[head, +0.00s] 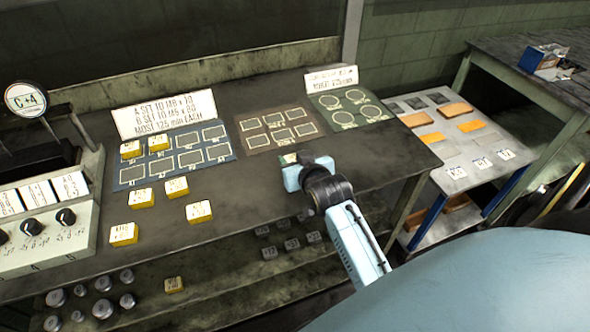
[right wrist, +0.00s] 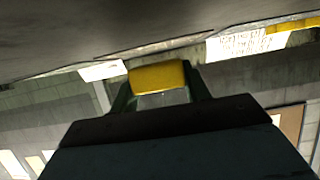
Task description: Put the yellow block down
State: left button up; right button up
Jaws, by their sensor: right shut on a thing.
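My right gripper (head: 292,168) is over the bench, just in front of the brown mat. In the right wrist view it is shut on a yellow block (right wrist: 157,75), which sits between the two fingertips. In the head view the gripper mostly hides the block; only a small pale part shows at its tip. I cannot tell whether the block touches the bench. The blue mat (head: 130,179) has two yellow blocks on its back-left outlines. The brown mat (head: 247,139) and the green mat (head: 324,99) have empty outlines. My left gripper is not in view.
Several yellow blocks, such as one (head: 123,234) at front left, lie on the bench (head: 245,200). A white sign (head: 165,113) stands behind the blue mat. A knob panel (head: 50,245) is at left. A side table (head: 437,150) with orange pieces stands at right.

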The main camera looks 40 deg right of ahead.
notch_tip(320, 180, down, 3)
jog(key=shift+f+b, duration=0.1)
jog(key=shift+b, duration=0.25)
jog(key=o, duration=1.1)
